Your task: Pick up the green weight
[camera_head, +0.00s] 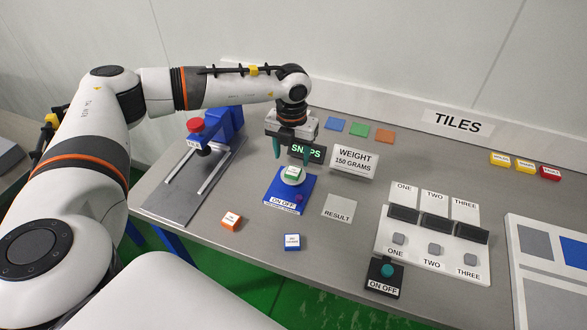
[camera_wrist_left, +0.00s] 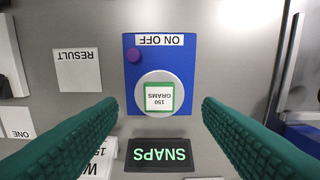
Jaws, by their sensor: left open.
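My left gripper (camera_head: 292,148) points down above the scale, open and empty. In the left wrist view its two green fingers (camera_wrist_left: 160,108) stand wide apart, one on each side of the pan, with the weight between them in the picture and not touched. My right gripper is not in view.
An orange block (camera_head: 231,221) and a blue block (camera_head: 292,242) lie near the front edge. The SNAPS display (camera_head: 306,152) and WEIGHT sign (camera_head: 353,162) stand close behind the scale. A blue-headed press (camera_head: 222,125) is at left, a button panel (camera_head: 432,236) at right.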

